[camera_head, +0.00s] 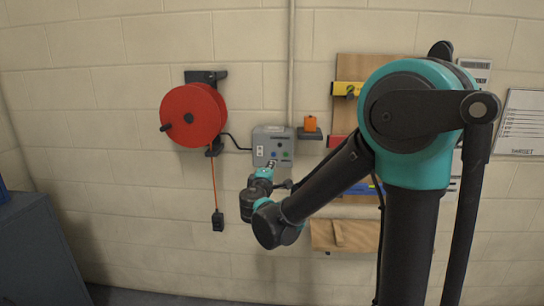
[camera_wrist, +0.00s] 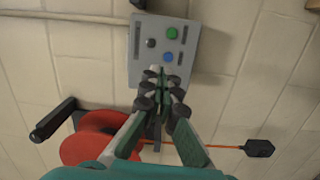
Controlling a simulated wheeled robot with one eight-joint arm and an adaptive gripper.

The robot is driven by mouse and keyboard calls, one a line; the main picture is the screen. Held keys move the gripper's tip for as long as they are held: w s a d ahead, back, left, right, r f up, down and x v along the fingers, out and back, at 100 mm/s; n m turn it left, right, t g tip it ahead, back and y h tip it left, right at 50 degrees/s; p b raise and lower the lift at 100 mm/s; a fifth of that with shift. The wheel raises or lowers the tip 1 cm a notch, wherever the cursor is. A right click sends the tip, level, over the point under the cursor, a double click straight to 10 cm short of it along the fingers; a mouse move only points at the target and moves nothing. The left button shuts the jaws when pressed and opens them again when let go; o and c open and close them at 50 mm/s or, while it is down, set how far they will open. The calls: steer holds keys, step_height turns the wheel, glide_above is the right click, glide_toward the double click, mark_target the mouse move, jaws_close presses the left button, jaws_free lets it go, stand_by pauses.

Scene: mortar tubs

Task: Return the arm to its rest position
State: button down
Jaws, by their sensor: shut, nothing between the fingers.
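My gripper (camera_wrist: 160,74) is shut and empty in the wrist view. Its fingertips overlap the lower end of a grey control box (camera_wrist: 150,30) with green and blue buttons and a dark knob. In the head view my gripper (camera_head: 270,165) is small, at the end of my extended arm, in front of the lower part of the control box (camera_head: 267,142) on the wall. I cannot tell whether the fingertips touch the box. My arm reaches from the right of the head view down and left towards the wall.
A red cable reel (camera_head: 190,115) hangs left of the box, with an orange cord ending in a black plug (camera_head: 218,221). An orange item (camera_head: 310,123) sits on a small shelf. A tool board (camera_head: 362,68) is behind my arm. A dark cabinet (camera_head: 40,250) stands lower left.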

steer(key=s+d+f+m+g+h, duration=0.1)
steer(key=s+d+f+m+g, duration=0.3)
steer(key=d, duration=0.4)
steer(key=s+d+f+m+g+h, duration=0.1)
steer(key=s+d+f+m+g, duration=0.15)
steer(key=d+f, duration=0.4)
steer(key=s+d+f+m+g+h, duration=0.1)
steer(key=s+d+f+m+g, duration=0.2)
steer(key=d, duration=0.6)
steer(key=s+f+m+g+y, duration=0.2)
steer(key=s+f, duration=0.3)
steer(key=s, duration=0.4)
steer(key=s+f+m+g+y, duration=0.2)
steer(key=s+f, duration=0.4)
steer(key=s, duration=0.3)
steer(key=shift+s+a+f+m+y, duration=0.15)
steer(key=shift+f+m+y, duration=0.15)
steer(key=shift+m+y, duration=0.55)
